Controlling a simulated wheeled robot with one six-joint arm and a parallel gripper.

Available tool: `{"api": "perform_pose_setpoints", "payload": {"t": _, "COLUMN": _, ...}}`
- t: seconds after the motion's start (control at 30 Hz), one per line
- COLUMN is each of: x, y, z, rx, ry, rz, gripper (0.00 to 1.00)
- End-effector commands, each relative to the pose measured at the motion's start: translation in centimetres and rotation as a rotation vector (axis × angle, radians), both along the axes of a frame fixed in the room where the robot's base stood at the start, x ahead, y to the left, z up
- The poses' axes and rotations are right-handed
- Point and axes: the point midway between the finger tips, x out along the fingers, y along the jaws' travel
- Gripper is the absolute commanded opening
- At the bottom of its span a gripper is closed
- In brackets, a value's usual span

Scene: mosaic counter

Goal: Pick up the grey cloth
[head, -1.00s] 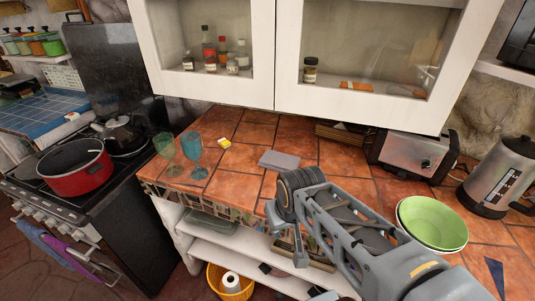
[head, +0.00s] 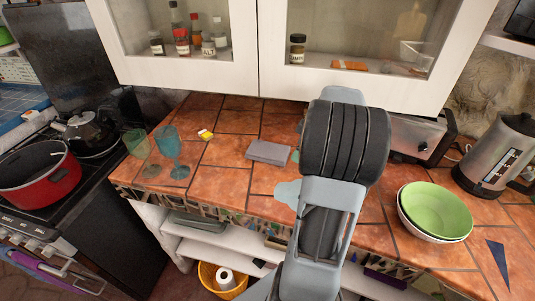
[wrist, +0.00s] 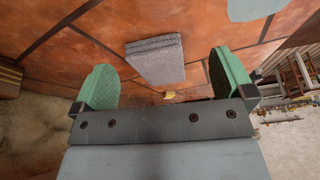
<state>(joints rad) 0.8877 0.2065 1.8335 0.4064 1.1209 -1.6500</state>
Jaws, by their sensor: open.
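The grey cloth (head: 268,152) lies folded flat on the orange tiled counter (head: 222,154), left of my arm in the head view. In the wrist view the cloth (wrist: 155,60) lies ahead of my gripper (wrist: 165,80), between the lines of its two green fingers and apart from both. The gripper is open and empty. In the head view my arm hides most of the gripper.
Two glass goblets (head: 169,150) stand left of the cloth, with a small yellow-and-white item (head: 205,133) between. A toaster (head: 423,139), stacked bowls (head: 436,211) and a kettle (head: 497,154) stand right. White cabinets (head: 188,69) hang above.

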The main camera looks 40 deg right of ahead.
Motion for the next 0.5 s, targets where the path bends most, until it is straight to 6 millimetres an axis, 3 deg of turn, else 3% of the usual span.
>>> {"api": "perform_pose_setpoints", "payload": {"t": 0.07, "x": -0.4, "y": -1.6, "z": -0.5, "rx": 0.001, "ry": -0.019, "rz": 0.019, "gripper": 1.00}}
{"api": "perform_pose_setpoints", "payload": {"t": 0.17, "x": 0.2, "y": -1.9, "z": -0.7, "rx": 0.000, "ry": -0.033, "rz": 0.039, "gripper": 1.00}}
{"api": "perform_pose_setpoints", "payload": {"t": 0.5, "x": 5.3, "y": 1.7, "z": -0.6, "rx": -0.001, "ry": -0.038, "rz": 0.047, "gripper": 1.00}}
